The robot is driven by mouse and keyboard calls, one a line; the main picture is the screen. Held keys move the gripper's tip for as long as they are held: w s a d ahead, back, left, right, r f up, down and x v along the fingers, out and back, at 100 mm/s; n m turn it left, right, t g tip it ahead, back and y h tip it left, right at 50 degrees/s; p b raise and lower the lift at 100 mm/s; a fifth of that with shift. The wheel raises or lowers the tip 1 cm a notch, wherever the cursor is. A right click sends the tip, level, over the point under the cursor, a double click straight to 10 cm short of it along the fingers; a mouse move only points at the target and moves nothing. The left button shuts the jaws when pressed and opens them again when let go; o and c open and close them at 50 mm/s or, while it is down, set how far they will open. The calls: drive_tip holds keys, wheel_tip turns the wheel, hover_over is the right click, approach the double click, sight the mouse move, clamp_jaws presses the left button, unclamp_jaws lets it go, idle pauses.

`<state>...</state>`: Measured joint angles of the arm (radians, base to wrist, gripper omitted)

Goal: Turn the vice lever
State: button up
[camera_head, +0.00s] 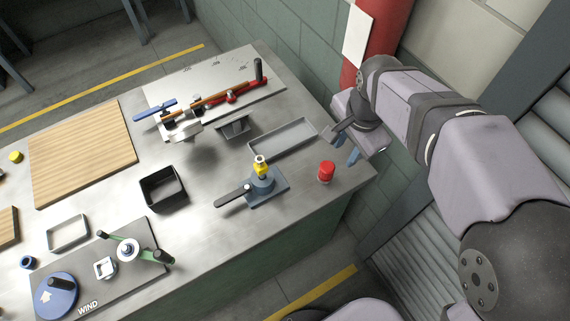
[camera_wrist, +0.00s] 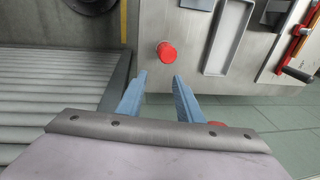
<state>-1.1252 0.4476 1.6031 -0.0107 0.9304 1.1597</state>
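The vice (camera_head: 266,184) is a small blue-grey block on a flat base near the front edge of the steel table. A yellow part with a pale top (camera_head: 261,166) sits upright in it. Its lever (camera_head: 234,195) has a dark handle and points left and slightly toward the front. In the wrist view, only what looks like the edge of the vice base (camera_wrist: 197,4) shows at the top; the lever is out of that view. My gripper (camera_head: 347,148) is open and empty beyond the table's right end, well apart from the vice. Its blue fingers (camera_wrist: 160,78) show in the wrist view.
A red cylinder (camera_head: 326,172) stands between the vice and my gripper. Behind the vice lies a shallow grey tray (camera_head: 283,140). A black box (camera_head: 163,188) is to the left, and a winding board (camera_head: 112,270) at front left. Bare steel surrounds the lever.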

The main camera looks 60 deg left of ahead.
drive_tip(key=s+a+r+p, duration=0.1)
drive_tip(key=s+a+r, duration=0.1)
drive_tip(key=s+a, duration=0.7)
drive_tip(key=h+p, duration=0.1)
drive_tip(key=p, duration=0.1)
hover_over(224, 200)
drive_tip(key=shift+g, duration=0.4)
drive_tip(key=f, duration=0.6)
drive_tip(key=shift+a+f, duration=0.25)
drive_tip(key=shift+a, duration=0.05)
drive_tip(key=shift+s+d+f+h, duration=0.1)
drive_tip(key=shift+d+f+h, duration=0.1)
drive_tip(key=shift+d+h, duration=0.1)
drive_tip(key=shift+a+f, duration=0.1)
wheel_tip(224, 200, down, 9)
drive_tip(key=b, duration=0.7)
drive_tip(key=shift+b, duration=0.4)
